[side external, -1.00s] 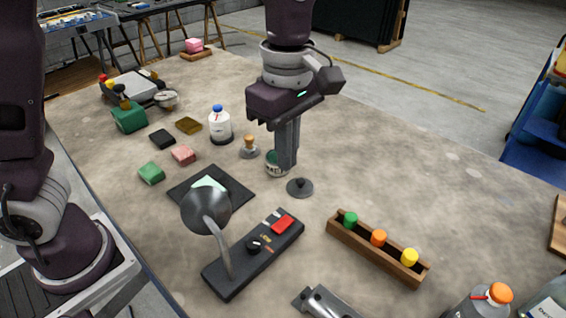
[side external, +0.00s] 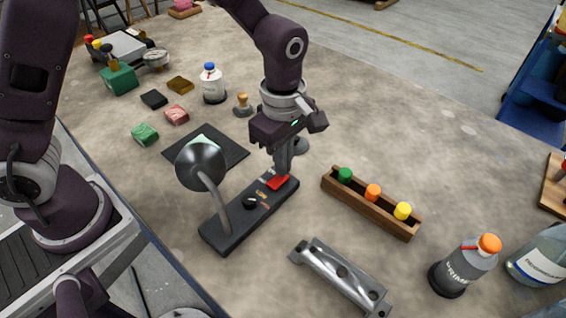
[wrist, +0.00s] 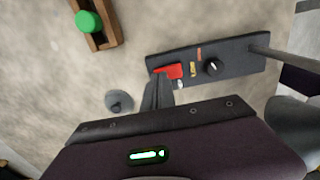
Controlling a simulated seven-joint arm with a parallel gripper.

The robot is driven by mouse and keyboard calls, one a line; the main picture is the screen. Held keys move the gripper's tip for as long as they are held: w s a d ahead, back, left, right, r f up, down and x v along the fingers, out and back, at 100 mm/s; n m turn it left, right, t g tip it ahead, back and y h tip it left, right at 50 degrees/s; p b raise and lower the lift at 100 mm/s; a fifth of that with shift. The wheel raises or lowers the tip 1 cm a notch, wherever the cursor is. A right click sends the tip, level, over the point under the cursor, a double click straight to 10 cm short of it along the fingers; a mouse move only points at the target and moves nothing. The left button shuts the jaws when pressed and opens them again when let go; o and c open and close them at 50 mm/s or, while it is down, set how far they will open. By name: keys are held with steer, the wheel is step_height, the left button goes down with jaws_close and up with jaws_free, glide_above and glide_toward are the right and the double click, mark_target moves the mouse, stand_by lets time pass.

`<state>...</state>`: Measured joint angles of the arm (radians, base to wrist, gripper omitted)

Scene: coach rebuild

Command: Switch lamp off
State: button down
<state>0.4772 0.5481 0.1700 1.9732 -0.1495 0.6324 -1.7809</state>
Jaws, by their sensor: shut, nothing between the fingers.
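The lamp stands on a long black base (side external: 232,226) with a bent grey neck and a round grey shade (side external: 201,166). A red rocker switch (side external: 279,182) sits at the base's far right end, and a black knob (side external: 250,202) sits nearer the middle. The red switch (wrist: 170,71) and the knob (wrist: 213,67) also show in the wrist view. My gripper (side external: 282,171) is shut and empty, pointing down with its fingertips right at the red switch. In the wrist view the fingers (wrist: 160,78) overlap the switch's near edge; whether they touch it I cannot tell.
A wooden rack (side external: 372,204) with green, orange and yellow plugs lies to the right. A metal bracket (side external: 340,276) lies in front. A small dark round-based piece (wrist: 119,101) stands beside the fingers. A black mat (side external: 228,148) lies behind the shade.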

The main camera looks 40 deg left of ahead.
steer(key=shift+f, duration=0.5)
steer(key=shift+f, duration=0.15)
steer(key=shift+s+r, duration=0.3)
steer(key=shift+s, duration=0.4)
step_height(320, 180, up, 14)
steer(key=w, duration=0.2)
